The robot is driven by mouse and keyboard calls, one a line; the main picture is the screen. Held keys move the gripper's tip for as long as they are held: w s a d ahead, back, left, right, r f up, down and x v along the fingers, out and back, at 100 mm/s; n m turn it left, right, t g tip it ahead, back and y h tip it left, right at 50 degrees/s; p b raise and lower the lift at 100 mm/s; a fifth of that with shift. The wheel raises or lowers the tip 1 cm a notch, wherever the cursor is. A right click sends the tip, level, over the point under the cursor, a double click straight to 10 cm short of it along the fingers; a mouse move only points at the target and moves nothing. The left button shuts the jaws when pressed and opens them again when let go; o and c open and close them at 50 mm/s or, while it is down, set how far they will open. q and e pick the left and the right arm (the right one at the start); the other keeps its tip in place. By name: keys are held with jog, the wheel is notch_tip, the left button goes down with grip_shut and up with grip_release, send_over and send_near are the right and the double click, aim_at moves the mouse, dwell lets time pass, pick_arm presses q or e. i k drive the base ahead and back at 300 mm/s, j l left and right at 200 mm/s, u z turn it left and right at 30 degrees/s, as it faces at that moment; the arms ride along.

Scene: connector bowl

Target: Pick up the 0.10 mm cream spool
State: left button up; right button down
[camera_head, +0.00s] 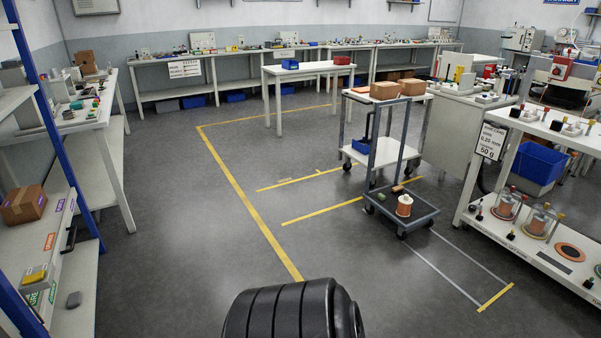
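A spool with a pale flange and copper-orange winding (404,205) stands upright on the low dark platform of a grey cart on the right side of the head view. Two more copper-orange spools, a left one (506,206) and a right one (538,223), stand in clear-walled holders on the lower shelf of the right bench. No 0.10 mm mark can be read on any spool, so I cannot tell which is the cream one. Neither of my grippers is in view.
The cart (403,220) stands on open grey floor (190,230) with yellow tape lines. Cardboard boxes (384,90) sit on another trolley behind it. The right bench (535,120) bears a 0.20 mm, 50 g sign (490,141).

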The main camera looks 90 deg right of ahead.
aim_at(404, 204)
jog(key=z, duration=3.55)
jog(key=i+u, duration=0.15)
jog(key=i, duration=0.6)
